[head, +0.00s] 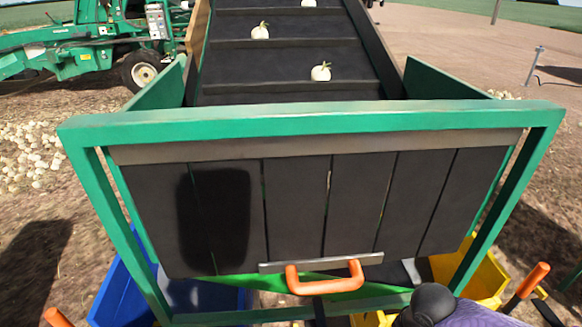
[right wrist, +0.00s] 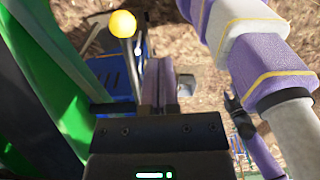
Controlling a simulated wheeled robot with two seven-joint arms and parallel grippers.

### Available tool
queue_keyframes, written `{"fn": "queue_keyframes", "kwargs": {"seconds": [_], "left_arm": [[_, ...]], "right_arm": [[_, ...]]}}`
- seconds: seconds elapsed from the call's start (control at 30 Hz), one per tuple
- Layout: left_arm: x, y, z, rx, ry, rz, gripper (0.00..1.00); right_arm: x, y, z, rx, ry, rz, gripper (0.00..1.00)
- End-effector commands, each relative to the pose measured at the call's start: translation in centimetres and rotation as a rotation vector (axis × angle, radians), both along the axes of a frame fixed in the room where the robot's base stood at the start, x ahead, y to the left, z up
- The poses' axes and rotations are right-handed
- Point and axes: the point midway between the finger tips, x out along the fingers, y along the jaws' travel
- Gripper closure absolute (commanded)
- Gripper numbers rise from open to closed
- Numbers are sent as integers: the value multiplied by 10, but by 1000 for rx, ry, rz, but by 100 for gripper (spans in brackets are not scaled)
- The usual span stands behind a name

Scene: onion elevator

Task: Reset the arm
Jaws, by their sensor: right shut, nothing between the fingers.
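My right gripper (right wrist: 160,78) shows in the right wrist view, its two fingers together with nothing between them. It points down past a green frame part on the left of that view. In the head view, only a purple and black part of my right arm shows at the bottom right edge, and its fingers are hidden. My left gripper is in neither view.
A green frame (head: 310,122) with a dark slatted panel and orange handle (head: 324,278) stands in front. White onions (head: 320,72) lie on the conveyor (head: 285,55) behind. Blue (head: 112,292) and yellow (head: 488,280) crates sit below. A yellow knob (right wrist: 122,23) is near the right gripper.

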Motion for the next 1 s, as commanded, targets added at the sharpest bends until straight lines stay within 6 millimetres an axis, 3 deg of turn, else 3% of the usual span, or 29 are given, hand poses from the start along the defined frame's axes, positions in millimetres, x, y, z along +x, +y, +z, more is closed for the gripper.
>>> {"fn": "queue_keyframes", "kwargs": {"seconds": [0.13, 0.2, 0.3, 0.47, 0.57, 0.77, 0.8, 1.0], "left_arm": [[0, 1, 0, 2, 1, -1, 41], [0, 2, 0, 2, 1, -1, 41], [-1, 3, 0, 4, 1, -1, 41], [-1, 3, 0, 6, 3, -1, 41], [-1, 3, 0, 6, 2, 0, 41], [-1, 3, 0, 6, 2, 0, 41], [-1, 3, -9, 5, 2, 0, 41], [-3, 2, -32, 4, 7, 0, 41]], "right_arm": [[-33, 84, -3, 151, -39, -94, 100], [-45, 113, 5, 226, -71, -216, 100], [-57, 131, 18, 299, -105, -421, 100], [-73, 126, 34, 346, -139, -784, 100], [-85, 108, 40, 335, -157, -1021, 100], [-126, 54, 49, 216, -208, -1498, 100], [-120, 56, 25, 213, -201, -1477, 100], [-115, 58, -59, 183, -173, -1463, 100]]}}
